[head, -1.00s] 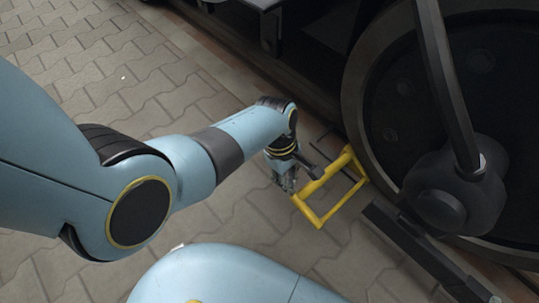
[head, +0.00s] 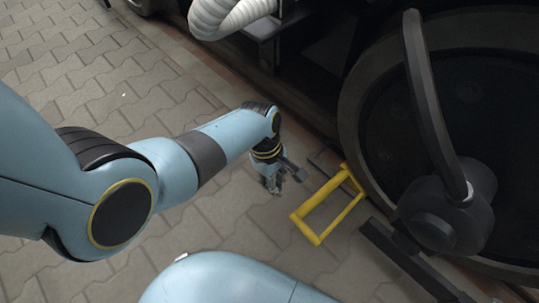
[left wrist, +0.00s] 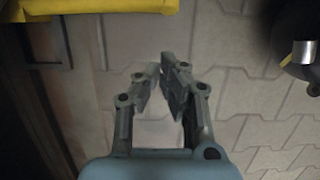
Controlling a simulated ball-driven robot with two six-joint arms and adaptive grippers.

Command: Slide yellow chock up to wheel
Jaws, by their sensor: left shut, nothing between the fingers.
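The yellow chock (head: 305,229), an open frame of yellow bars, lies on the paving at the foot of the large dark wheel (head: 368,128). Its far end is at or very close to the wheel's lower left rim; I cannot tell if they touch. My left gripper (head: 274,187) is shut and empty, low over the paving to the left of the chock, with a small gap between them. In the left wrist view its fingers (left wrist: 162,72) come together with nothing between them, and a strip of the yellow chock (left wrist: 90,4) crosses the top left edge. My right gripper is not in view.
A dark axle hub with an upright bar (head: 440,205) stands in front of the wheel. A dark rail piece (head: 405,262) lies right of the chock. A white corrugated hose (head: 228,18) hangs at the top. The paving (head: 100,95) on the left is clear.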

